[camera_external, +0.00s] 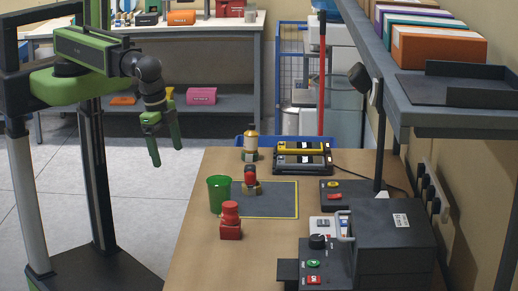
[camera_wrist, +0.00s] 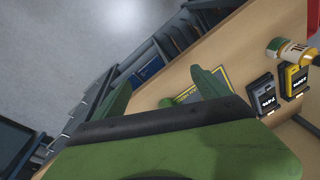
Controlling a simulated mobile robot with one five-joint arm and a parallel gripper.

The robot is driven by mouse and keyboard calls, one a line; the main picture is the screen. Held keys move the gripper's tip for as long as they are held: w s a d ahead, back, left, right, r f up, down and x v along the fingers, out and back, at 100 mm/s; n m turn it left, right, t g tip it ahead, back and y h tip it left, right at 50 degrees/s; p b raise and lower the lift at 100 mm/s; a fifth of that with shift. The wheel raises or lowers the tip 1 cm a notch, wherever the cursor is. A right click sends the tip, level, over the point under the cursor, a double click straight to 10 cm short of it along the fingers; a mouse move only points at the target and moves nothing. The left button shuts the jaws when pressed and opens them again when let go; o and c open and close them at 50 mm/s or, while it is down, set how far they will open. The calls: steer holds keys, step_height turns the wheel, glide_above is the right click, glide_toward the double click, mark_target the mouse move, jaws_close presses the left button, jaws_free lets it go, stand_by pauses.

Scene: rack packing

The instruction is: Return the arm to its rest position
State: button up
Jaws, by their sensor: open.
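My green arm stands at the left in the external view, with its upper link level and its wrist bent down. My gripper (camera_external: 165,160) hangs in the air left of the workbench (camera_external: 190,250), its two green fingers apart and nothing between them. In the wrist view my gripper (camera_wrist: 165,90) shows its two fingers spread wide and empty, with the bench edge and the floor beyond. No object touches the fingers.
On the bench stand a green cup (camera_external: 219,194), a red piece (camera_external: 231,222), a dark mat (camera_external: 270,199), black and yellow cases (camera_external: 302,157) and a dark machine (camera_external: 385,245). A shelf (camera_external: 455,88) overhangs the right side. Open floor (camera_external: 140,215) lies below my gripper.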

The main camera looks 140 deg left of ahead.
steer(key=s+d+f+m+h+b, duration=0.1)
steer(key=s+f+m+b, duration=0.2)
steer(key=s+f+b, duration=0.1)
steer(key=shift+s+d+f+m+g+h, duration=0.2)
steer(key=shift+s+f+m+g+h, duration=0.2)
stand_by(1.0)
